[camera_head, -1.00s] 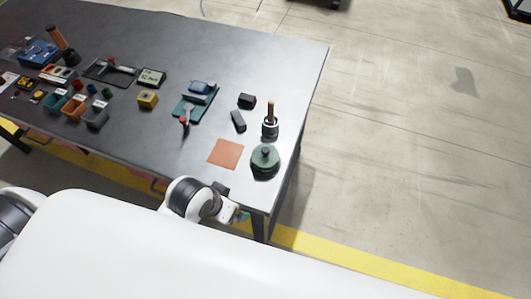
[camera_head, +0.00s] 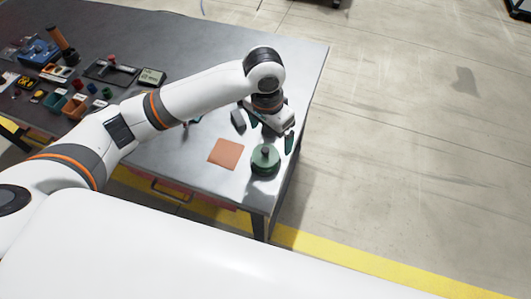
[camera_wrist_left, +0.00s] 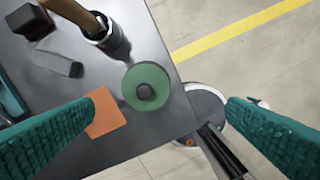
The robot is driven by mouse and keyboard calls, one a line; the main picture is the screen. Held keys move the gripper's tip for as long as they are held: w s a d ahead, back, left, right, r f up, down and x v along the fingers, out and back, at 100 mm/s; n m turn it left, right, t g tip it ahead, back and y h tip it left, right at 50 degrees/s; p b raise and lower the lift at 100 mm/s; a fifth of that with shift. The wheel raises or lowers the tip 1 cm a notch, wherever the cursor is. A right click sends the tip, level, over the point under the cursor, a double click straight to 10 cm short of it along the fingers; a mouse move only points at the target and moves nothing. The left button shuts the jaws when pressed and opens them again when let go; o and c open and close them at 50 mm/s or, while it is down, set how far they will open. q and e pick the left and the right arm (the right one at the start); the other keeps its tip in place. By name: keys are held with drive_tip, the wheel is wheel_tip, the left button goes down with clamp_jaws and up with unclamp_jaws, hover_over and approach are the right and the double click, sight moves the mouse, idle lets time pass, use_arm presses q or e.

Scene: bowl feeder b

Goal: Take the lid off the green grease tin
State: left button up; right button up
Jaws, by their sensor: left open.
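The green grease tin (camera_head: 265,168) stands upright near the right end of the table, with its round green lid (camera_head: 265,154) on top. The lid has a dark knob (camera_wrist_left: 146,91) in its middle. My left gripper (camera_head: 271,137) is open and empty, above the table just behind the tin in the head view. In the left wrist view the lid (camera_wrist_left: 133,78) shows between the two green fingertips and lies beyond them, apart from both. My right gripper is in neither view.
An orange square mat (camera_head: 225,153) lies left of the tin. A wooden-handled tool in a dark holder (camera_wrist_left: 106,36) stands close to the tin. A dark block (camera_head: 238,120) lies behind the mat. The table's right and front edges are near the tin.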

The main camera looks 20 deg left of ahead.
sight(265, 149)
use_arm(q)
drive_tip(key=shift+n+y, duration=0.4)
drive_tip(key=f, duration=0.1)
drive_tip(key=a+f, duration=0.1)
drive_tip(key=f, duration=0.1)
drive_tip(key=w+a+f+p, duration=0.1)
drive_tip(key=shift+w+f, duration=0.1)
drive_tip(key=shift+f, duration=0.2)
drive_tip(key=f, duration=0.1)
drive_tip(key=f+p, duration=0.1)
drive_tip(key=f, duration=0.2)
drive_tip(key=shift+s+d+f, duration=0.25)
drive_tip(key=shift+f, duration=0.5)
drive_tip(key=shift+c, duration=0.5)
drive_tip(key=c, duration=1)
drive_tip(key=shift+o, duration=0.2)
